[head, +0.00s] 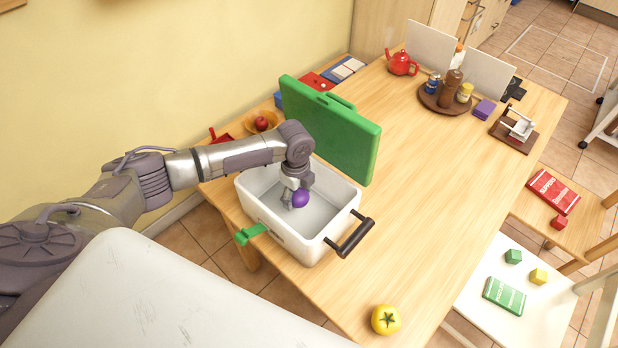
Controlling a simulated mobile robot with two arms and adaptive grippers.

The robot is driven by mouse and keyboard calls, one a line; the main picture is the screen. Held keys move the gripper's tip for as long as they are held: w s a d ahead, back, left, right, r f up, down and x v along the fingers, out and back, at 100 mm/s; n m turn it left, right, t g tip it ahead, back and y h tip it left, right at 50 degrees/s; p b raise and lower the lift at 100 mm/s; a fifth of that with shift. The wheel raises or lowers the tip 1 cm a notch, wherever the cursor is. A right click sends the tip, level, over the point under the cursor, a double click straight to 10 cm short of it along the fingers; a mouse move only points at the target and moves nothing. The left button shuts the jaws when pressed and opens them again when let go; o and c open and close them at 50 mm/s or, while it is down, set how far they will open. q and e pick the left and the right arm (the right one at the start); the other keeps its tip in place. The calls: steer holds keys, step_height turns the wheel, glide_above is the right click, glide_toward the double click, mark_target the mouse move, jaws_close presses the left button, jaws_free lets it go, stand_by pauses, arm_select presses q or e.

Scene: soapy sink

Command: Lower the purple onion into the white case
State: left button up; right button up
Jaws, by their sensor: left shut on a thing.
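The purple onion (300,198) is round and purple, inside the outline of the white case. The white case (286,236) stands open on the wooden table, with a green latch at its near left and a dark handle at its right end. Its green lid (335,130) stands upright behind it. My left gripper (292,197) points down over the case's opening and is shut on the onion. I cannot tell how far the onion is above the case floor. My right gripper is not in view.
A yellow tomato (386,320) lies near the table's front edge. A bowl with a red fruit (262,123) stands behind the case at left. A brown tray (436,101) with jars and a red teapot (401,63) are at the back. The table's right middle is clear.

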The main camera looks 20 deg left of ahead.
mark_target(298, 213)
arm_select(q)
steer(key=shift+f+b, duration=1.75)
steer(key=shift+f, duration=0.95)
stand_by(1.0)
stand_by(0.4)
steer(key=o, duration=1.3)
steer(key=shift+o, duration=0.2)
step_height(298, 213, up, 12)
